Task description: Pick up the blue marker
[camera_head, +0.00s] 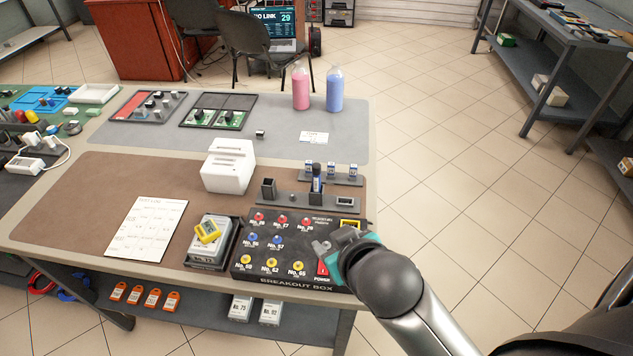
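The blue marker (317,178) stands upright in a small dark holder on the grey rack at the right part of the table. It has a dark body with a blue part on it. My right gripper (323,250) comes in from the right and is over the right side of the breakout box (283,285), nearer to me than the marker and apart from it. Its fingers are small and partly turned away, so I cannot tell whether they are open or shut. My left gripper is not in view.
Small blue-labelled bottles (331,169) stand behind the marker. An empty dark cup (268,188) and a white block (229,166) are to its left. Pink (300,88) and blue (334,91) bottles stand at the table's back. The brown mat around the paper sheet (140,229) is mostly clear.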

